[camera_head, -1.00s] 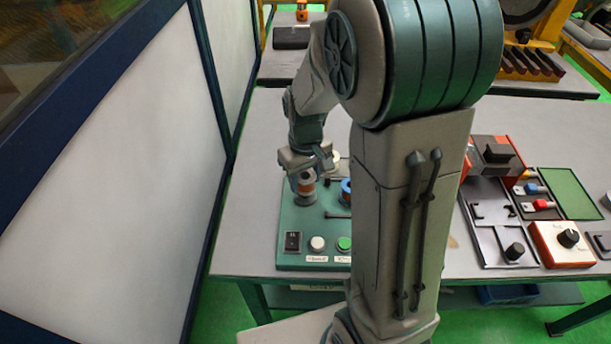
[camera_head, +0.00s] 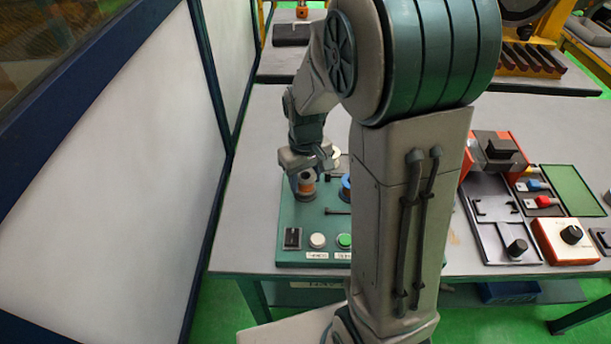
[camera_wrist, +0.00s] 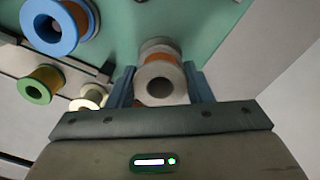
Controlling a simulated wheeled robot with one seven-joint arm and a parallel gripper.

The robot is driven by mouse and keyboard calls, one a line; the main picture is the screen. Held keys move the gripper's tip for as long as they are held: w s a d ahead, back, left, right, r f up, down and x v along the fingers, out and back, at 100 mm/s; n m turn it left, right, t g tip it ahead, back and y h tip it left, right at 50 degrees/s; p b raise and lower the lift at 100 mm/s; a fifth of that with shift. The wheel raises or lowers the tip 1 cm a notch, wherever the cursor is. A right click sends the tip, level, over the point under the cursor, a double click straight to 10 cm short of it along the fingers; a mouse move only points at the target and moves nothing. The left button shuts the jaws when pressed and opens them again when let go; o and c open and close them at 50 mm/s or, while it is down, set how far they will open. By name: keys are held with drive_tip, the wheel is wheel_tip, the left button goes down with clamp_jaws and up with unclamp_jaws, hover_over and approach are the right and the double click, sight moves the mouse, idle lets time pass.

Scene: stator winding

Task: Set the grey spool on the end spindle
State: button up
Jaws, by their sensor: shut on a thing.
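The grey spool (camera_wrist: 160,69), wound with copper-coloured wire, sits between the two fingers of my gripper (camera_wrist: 161,86) in the wrist view. The fingers are shut on it from both sides, and its round face with a dark hole points toward the camera. In the head view the spool (camera_head: 306,187) is at the left side of the green winding machine (camera_head: 284,214), just under my gripper (camera_head: 305,172). A grey round part shows behind the spool in the wrist view. The end spindle is hidden, so I cannot tell how far the spool is on it.
A blue spool (camera_wrist: 32,30), a green spool (camera_wrist: 29,91) and a pale spool (camera_wrist: 94,96) stand beside it. A black switch (camera_head: 292,238), a white button (camera_head: 317,240) and a green button (camera_head: 344,240) lie at the machine's front. White panels (camera_head: 120,170) stand left of the table.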

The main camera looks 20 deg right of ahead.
drive_tip(key=shift+f, duration=0.15)
drive_tip(key=shift+f+b, duration=0.45)
drive_tip(key=shift+b, duration=0.05)
idle(0.4)
drive_tip(key=o, duration=1.3)
drive_tip(key=shift+r, duration=0.15)
drive_tip(key=shift+r+p, duration=2.6)
drive_tip(key=shift+r, duration=0.8)
